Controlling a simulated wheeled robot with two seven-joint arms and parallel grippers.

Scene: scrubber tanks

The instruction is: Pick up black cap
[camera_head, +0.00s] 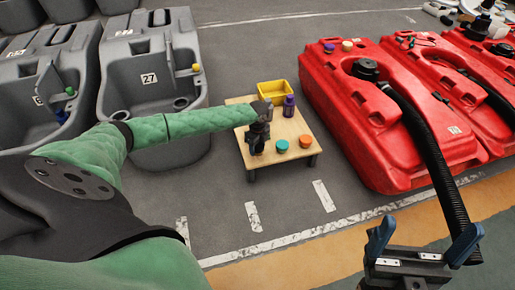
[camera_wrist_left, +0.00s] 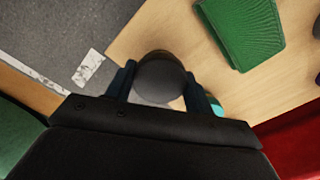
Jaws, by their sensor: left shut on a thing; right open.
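The black cap (camera_wrist_left: 160,80) is a dark round thing between the two fingers of my left gripper (camera_wrist_left: 162,85), which is shut on it over the wooden table. In the head view my left gripper (camera_head: 257,143) is at the left part of the small table (camera_head: 268,158); the cap cannot be told apart from the dark gripper there. Whether the cap touches the tabletop cannot be told. My right gripper (camera_head: 424,238) is open and empty at the lower right, away from the table.
A ribbed green thing (camera_wrist_left: 242,30) shows in the wrist view. Red tanks (camera_head: 390,120) stand right, grey tanks (camera_head: 150,85) left.

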